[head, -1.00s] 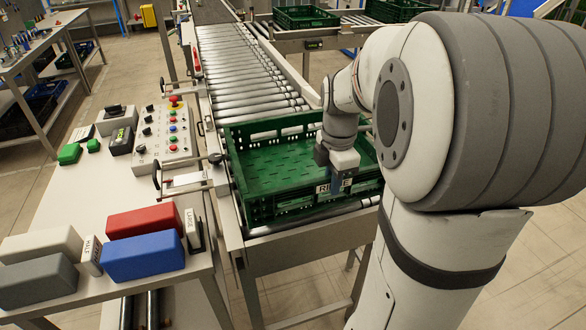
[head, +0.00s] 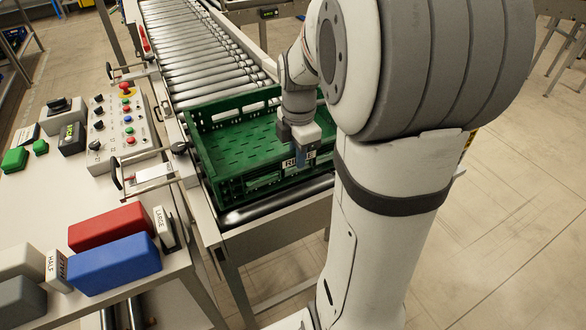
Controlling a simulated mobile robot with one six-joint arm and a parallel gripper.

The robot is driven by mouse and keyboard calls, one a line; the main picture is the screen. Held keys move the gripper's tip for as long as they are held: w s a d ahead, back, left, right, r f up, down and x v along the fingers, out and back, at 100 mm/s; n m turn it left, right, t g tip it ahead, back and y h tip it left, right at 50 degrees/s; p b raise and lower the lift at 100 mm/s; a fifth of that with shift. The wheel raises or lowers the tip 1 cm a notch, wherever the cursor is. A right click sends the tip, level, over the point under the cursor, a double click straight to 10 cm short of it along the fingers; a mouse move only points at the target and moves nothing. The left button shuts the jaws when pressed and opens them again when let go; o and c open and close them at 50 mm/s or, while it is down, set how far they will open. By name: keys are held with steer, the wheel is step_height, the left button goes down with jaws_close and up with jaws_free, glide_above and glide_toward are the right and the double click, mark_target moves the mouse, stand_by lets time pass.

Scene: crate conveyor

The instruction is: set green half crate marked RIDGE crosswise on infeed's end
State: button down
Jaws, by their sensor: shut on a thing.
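The green crate (head: 235,150) lies on the near end of the roller conveyor (head: 205,72), its long side across the rollers. The crate looks empty and level. My arm hides its right end, and I cannot tell whether its underside touches the rollers.
A control panel (head: 117,130) with buttons stands left of the conveyor, with metal handles (head: 140,170) by the rail. Red (head: 110,227) and blue (head: 115,263) blocks lie on the bench at near left. Open floor (head: 510,220) is at right.

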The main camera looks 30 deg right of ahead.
mark_target(297, 179)
step_height(297, 179, down, 7)
steer(key=shift+f, duration=0.2)
stand_by(0.4)
steer(key=c, duration=1.9)
jaws_free()
steer(key=shift+f, duration=0.2)
steer(key=o, duration=0.5)
steer(key=shift+r, duration=0.1)
